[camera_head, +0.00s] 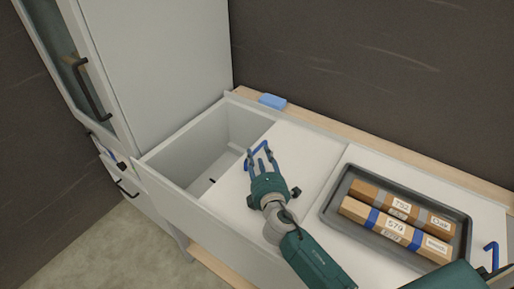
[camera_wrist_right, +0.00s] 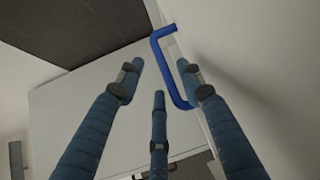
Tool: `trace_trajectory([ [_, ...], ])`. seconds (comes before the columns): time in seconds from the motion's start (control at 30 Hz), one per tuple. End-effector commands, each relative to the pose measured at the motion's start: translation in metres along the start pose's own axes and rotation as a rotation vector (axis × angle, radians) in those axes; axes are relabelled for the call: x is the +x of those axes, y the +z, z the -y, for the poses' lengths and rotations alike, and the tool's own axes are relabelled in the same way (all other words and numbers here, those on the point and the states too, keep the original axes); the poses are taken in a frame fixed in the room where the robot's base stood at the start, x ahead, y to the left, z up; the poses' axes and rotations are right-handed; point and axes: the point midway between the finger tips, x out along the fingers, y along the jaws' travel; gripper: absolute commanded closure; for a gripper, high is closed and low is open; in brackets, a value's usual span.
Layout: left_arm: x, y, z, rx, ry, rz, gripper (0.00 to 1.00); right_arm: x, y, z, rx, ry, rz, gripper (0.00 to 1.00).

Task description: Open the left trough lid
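The trough (camera_head: 170,182) is a long pale box with its left compartment partly uncovered. The left lid (camera_head: 237,194) is a white panel lying right of the opening. Its blue handle (camera_head: 258,147) is a bent bar near the lid's left edge; it also shows in the right wrist view (camera_wrist_right: 168,68). My right gripper (camera_head: 261,160) is at the handle, its fingers spread apart. In the right wrist view the handle lies between the fingertips, close to the right finger; contact cannot be told. My left gripper is not in view.
A dark tray (camera_head: 335,217) with two labelled wooden blocks (camera_head: 390,222) stands on the right lid. Another blue handle (camera_head: 491,256) is at far right. A blue block (camera_head: 272,101) lies on the back ledge. A tall pale cabinet (camera_head: 165,60) stands left.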

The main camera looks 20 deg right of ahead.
Motion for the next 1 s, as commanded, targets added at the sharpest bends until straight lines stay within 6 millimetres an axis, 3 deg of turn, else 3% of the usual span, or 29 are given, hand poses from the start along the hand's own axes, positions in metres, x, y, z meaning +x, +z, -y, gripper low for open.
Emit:
trace_trajectory([
  [0.1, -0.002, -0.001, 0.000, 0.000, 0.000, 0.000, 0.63, 0.023, 0.001, -0.001, 0.000, 0.000, 0.002, 0.63],
  [0.3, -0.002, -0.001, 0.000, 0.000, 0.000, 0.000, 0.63, 0.045, 0.000, 0.000, 0.000, 0.000, 0.001, 0.63],
  [0.67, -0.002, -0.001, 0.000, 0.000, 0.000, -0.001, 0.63, 0.050, 0.000, 0.001, 0.001, 0.000, 0.000, 0.63],
  [0.87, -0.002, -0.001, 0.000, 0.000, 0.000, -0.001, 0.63, 0.050, 0.000, 0.001, 0.001, -0.001, 0.000, 1.00],
  [1.0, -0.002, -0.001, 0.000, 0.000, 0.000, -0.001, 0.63, 0.050, 0.000, 0.001, 0.001, -0.001, -0.001, 1.00],
])
